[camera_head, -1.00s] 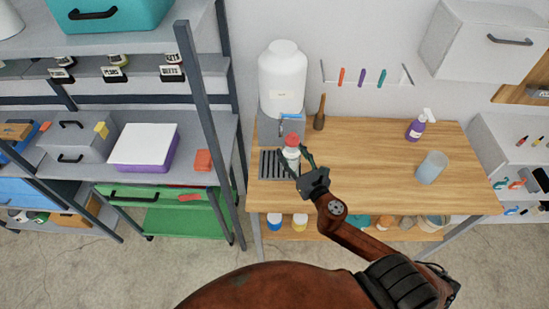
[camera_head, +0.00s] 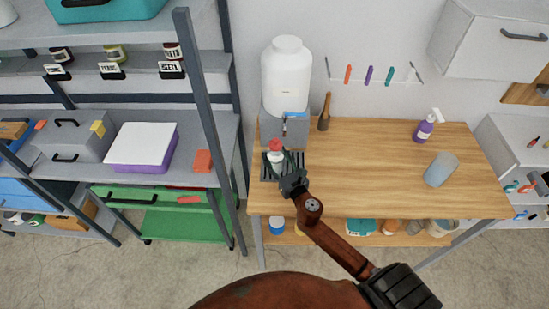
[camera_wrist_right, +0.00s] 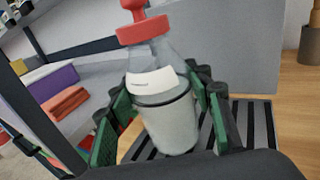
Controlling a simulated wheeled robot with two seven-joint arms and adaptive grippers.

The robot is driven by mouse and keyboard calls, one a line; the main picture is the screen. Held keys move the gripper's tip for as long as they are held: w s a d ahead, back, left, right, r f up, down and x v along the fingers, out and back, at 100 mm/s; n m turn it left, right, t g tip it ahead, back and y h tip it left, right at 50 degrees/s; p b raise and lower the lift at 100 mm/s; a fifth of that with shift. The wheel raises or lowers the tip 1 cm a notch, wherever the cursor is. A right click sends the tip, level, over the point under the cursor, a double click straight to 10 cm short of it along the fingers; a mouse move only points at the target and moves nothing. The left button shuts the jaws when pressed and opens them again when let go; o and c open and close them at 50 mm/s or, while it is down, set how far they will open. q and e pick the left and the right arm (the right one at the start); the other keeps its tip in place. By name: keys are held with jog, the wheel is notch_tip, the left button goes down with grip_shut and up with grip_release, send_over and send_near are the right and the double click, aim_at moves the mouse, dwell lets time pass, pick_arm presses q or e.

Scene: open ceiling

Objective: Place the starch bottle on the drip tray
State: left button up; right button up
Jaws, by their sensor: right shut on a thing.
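The starch bottle (camera_head: 276,157) is a clear bottle with a red cap and a white label. It also shows in the right wrist view (camera_wrist_right: 163,105), nearly upright with a slight tilt. My right gripper (camera_head: 283,172) is shut around it, with green-padded fingers on both sides. The drip tray (camera_head: 297,161) is a dark slatted grille at the left end of the wooden bench. Its slats show beside and below the bottle in the wrist view (camera_wrist_right: 262,125). The bottle is over the tray; I cannot tell whether its base touches the slats. My left gripper is not in view.
A purple spray bottle (camera_head: 425,127) and a translucent cup (camera_head: 440,170) stand at the right of the bench. A shelf post (camera_head: 207,115) rises close on the left.

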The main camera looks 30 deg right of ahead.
jog(key=shift+r, duration=0.15)
jog(key=shift+f, duration=0.2)
jog(key=o, duration=1.4)
jog(key=shift+r, duration=0.2)
jog(key=s, duration=0.8)
jog(key=s+a, duration=0.1)
jog(key=s, duration=0.3)
jog(key=shift+r, duration=0.1)
